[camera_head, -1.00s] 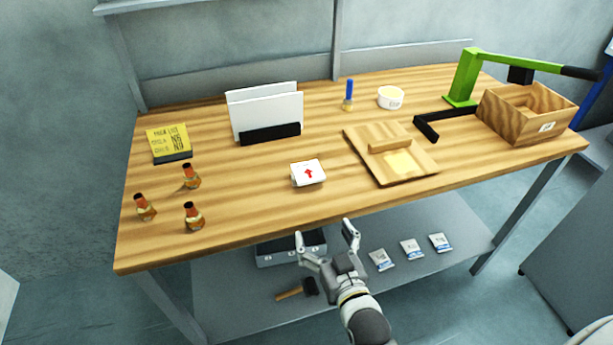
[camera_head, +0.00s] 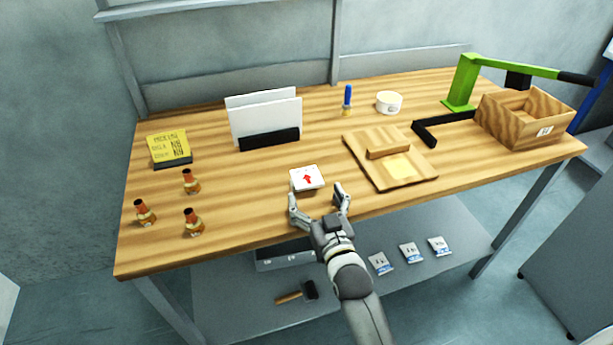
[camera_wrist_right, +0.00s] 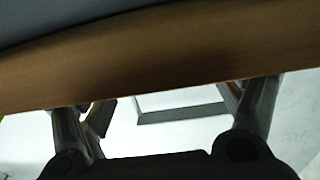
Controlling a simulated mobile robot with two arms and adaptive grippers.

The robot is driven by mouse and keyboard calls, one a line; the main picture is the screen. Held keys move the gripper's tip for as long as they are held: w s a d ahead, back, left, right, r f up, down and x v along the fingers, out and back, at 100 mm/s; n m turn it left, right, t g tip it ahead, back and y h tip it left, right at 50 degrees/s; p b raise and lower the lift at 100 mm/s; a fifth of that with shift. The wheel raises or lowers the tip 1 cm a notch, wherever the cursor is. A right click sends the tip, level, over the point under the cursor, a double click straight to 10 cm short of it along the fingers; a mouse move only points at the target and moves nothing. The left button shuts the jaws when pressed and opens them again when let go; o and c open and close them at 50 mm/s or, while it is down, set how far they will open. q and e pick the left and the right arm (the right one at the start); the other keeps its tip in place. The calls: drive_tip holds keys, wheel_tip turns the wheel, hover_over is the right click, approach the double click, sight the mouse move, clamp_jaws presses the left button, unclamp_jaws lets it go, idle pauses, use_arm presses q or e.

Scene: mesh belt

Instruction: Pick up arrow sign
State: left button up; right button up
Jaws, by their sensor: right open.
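The arrow sign (camera_head: 307,178) is a small white block with a red arrow on top. It lies on the wooden table near the front edge, left of the wooden board. My right gripper (camera_head: 317,196) is open, with its two fingers apart and pointing at the sign from the front. The fingertips are close to the sign's near side, and I cannot tell whether they touch it. In the right wrist view the open fingers (camera_wrist_right: 165,112) are seen below a brown band that looks like the table edge; the sign does not show there. My left gripper is not in view.
On the table (camera_head: 240,205) stand several small orange bottles (camera_head: 193,222), a yellow sign (camera_head: 169,147), a white panel holder (camera_head: 265,120), a wooden board (camera_head: 362,167), a white tub (camera_head: 389,102) and a wooden box (camera_head: 525,118). A lower shelf (camera_head: 350,290) holds packets and a brush.

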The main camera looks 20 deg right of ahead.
sight(307, 178)
drive_tip(key=shift+w, duration=1.05)
drive_tip(key=c, duration=1)
drive_tip(key=shift+c, duration=0.2)
